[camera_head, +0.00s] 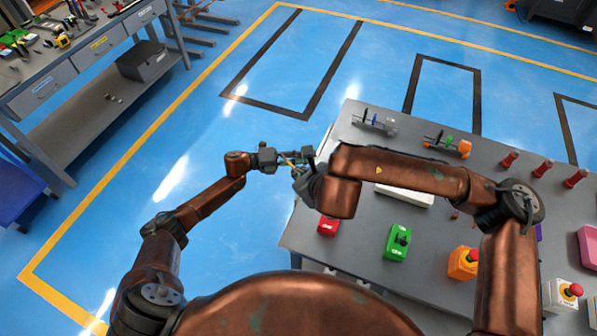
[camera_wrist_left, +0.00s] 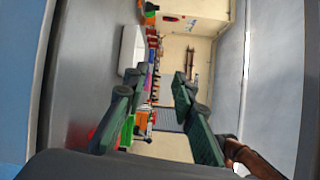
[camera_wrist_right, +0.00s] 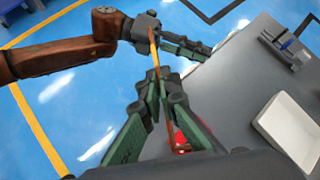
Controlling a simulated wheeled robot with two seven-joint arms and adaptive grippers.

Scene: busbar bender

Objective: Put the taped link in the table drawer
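The taped link, a thin copper-orange bar (camera_wrist_right: 155,62), stands between the fingers of my right gripper (camera_wrist_right: 162,100), which look closed around it. In the head view my right gripper (camera_head: 303,170) is at the grey table's left edge, partly behind my arm. My left gripper (camera_head: 282,158) faces it closely, with the link's narrow end between them. In the left wrist view my left gripper (camera_wrist_left: 156,92) has its fingers apart with nothing visible between them. The workbench at upper left has several drawers, including a yellow-labelled one (camera_head: 100,47), a near one (camera_head: 40,90) and a far one (camera_head: 145,15); all look shut.
The grey table (camera_head: 350,235) carries a white tray (camera_wrist_right: 290,130), a red box (camera_head: 327,227), a green box (camera_head: 398,243), an orange button box (camera_head: 464,263) and red-handled pieces (camera_head: 543,168). A dark bin (camera_head: 142,60) sits on the workbench's lower shelf. Blue floor between the workbench and table is clear.

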